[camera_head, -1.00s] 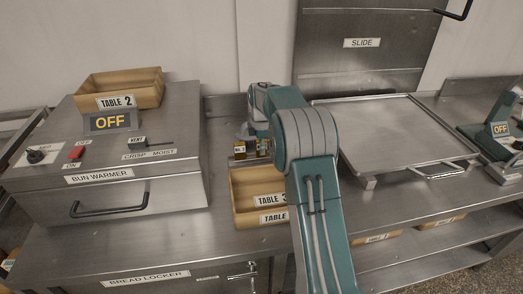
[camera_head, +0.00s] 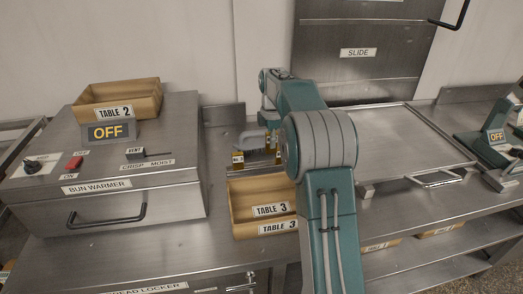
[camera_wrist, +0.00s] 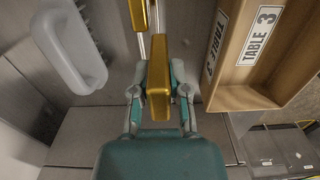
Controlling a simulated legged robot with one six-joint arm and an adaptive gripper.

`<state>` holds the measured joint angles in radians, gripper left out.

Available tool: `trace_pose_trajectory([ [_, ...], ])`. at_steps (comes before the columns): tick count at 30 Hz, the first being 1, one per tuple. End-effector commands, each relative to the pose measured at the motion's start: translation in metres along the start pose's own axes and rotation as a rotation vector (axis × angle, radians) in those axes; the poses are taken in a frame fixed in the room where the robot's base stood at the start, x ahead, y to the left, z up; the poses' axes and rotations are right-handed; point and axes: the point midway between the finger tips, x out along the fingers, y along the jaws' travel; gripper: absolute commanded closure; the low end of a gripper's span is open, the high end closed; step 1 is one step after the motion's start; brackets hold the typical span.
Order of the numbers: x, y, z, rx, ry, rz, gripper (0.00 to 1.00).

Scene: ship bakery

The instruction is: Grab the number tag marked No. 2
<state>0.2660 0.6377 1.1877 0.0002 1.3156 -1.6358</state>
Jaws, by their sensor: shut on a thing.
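My arm hides most of the gripper in the head view.
Stacked wooden TABLE 3 boxes (camera_head: 246,196) sit close in front of the tags. A grey brush-like thing (camera_wrist: 72,48) lies to the left in the wrist view. The bun warmer (camera_head: 105,190), carrying a TABLE 2 box (camera_head: 90,97), is at left; a flat metal tray (camera_head: 400,135) is at right.

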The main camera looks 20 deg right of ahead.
Motion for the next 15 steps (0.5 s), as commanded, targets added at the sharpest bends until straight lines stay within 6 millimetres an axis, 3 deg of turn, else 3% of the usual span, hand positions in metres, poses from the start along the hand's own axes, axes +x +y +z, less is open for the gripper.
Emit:
trace_pose_trajectory([
  [3, -0.019, -0.01, 0.02, 0.005, 0.0, 0.002, 1.0],
  [9, -0.038, -0.031, 0.058, 0.003, 0.0, 0.002, 1.0],
  [15, -0.05, -0.044, 0.082, 0.002, 0.0, 0.001, 1.0],
])
